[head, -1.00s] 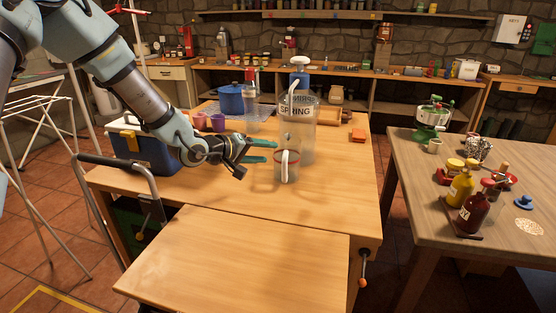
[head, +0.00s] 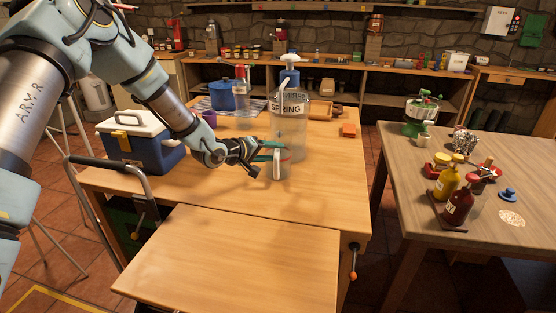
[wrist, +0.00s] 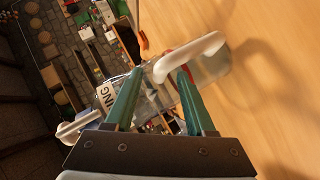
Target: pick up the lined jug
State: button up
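The lined jug (head: 284,168) is a small clear jug with a red line near its top and a white handle. It stands upright on the wooden table, in front of a large clear bottle. In the wrist view the jug (wrist: 214,66) is just beyond my fingertips, its white handle (wrist: 193,54) near the right finger's tip. My gripper (head: 277,150) is at the jug's upper part, coming from the left. In the wrist view its two green fingers (wrist: 158,72) are apart, with nothing clearly clamped between them. I cannot tell whether a finger touches the handle.
The large bottle (head: 290,112), marked SPRING with a blue pump top, stands close behind the jug. The table's front is clear.

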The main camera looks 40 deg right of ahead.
grip_shut()
jog(key=shift+r, duration=0.1)
dwell(1.1)
